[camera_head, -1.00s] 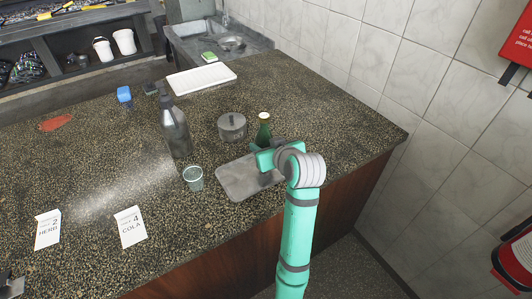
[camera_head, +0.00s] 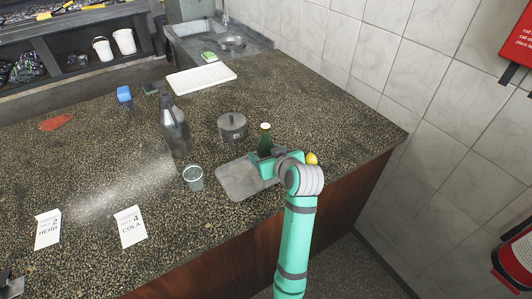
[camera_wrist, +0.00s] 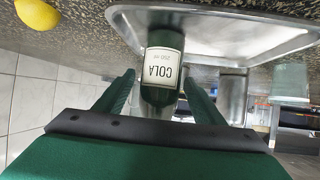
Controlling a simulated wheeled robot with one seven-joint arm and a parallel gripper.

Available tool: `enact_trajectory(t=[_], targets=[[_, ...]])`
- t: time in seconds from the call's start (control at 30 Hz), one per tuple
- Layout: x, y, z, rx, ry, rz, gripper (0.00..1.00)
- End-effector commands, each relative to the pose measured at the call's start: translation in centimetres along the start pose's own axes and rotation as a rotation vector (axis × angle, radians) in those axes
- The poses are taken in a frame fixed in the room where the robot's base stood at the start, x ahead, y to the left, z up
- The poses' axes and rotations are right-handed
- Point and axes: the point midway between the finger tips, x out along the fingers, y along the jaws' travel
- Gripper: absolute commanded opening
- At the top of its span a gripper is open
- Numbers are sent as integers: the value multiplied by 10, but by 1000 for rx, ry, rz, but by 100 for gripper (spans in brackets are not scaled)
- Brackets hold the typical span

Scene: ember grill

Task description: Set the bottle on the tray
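The green cola bottle (camera_head: 265,138) stands upright at the far side of the grey tray (camera_head: 236,182). In the wrist view, which is upside down, the bottle (camera_wrist: 162,72) shows its white COLA label, with its base against the tray surface (camera_wrist: 235,32). My gripper (camera_head: 266,165) is low at the tray's right side in the head view and hides the bottle's lower part there. In the wrist view my gripper's fingers (camera_wrist: 159,84) stand on either side of the bottle, with a narrow gap visible on the left, so it looks open around it.
A yellow lemon (camera_head: 312,158) lies right of my gripper. A lidded pot (camera_head: 232,127), a dark grey bottle (camera_head: 175,132) and a glass (camera_head: 194,178) stand near the tray. Cards marked HERB (camera_head: 47,230) and COLA (camera_head: 131,227) are at the front left.

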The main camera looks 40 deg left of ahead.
Motion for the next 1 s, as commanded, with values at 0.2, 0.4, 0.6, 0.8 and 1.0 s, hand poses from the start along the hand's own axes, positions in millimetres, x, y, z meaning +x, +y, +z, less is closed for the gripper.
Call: enact_trajectory(t=[0.2, 0.4, 0.6, 0.8, 1.0], targets=[[0, 0, -1, 0, 0, 0, 63], [-16, 1, -3, 0, 2, 1, 63], [-55, 0, -3, 0, 2, 3, 63], [-93, 1, -3, 0, 2, 3, 63], [-116, 0, -3, 0, 1, 2, 63]])
